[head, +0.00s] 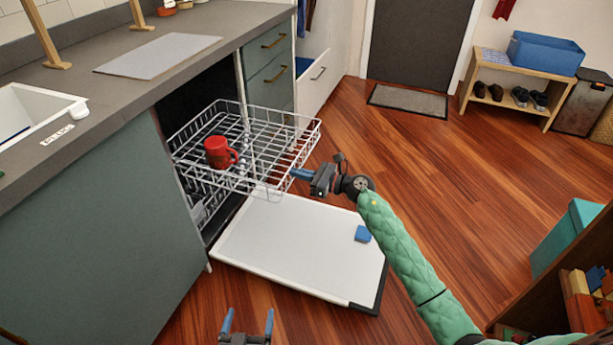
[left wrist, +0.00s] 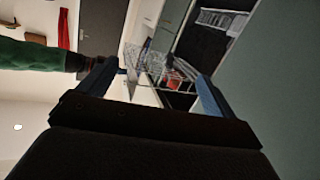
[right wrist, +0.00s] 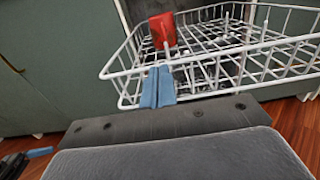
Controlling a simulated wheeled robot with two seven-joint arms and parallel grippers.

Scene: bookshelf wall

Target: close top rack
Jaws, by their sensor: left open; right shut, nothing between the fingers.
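The top rack (head: 262,178) is a white wire rack pulled out of the dishwasher, over the lowered door. A red mug (head: 219,153) stands in it and also shows in the right wrist view (right wrist: 163,30). My right gripper (head: 294,173) is shut and empty, its blue fingertips at the rack's front wires. In the right wrist view the closed fingertips (right wrist: 158,88) overlap the front rim (right wrist: 196,75); whether they touch it I cannot tell. My left gripper (head: 248,322) is open and empty, low at the bottom of the head view, apart from the rack.
The open dishwasher door (head: 300,248) lies flat below the rack with a small blue block (head: 363,234) on it. A counter (head: 130,75) runs above. A pulled-out white drawer (head: 313,80) stands behind.

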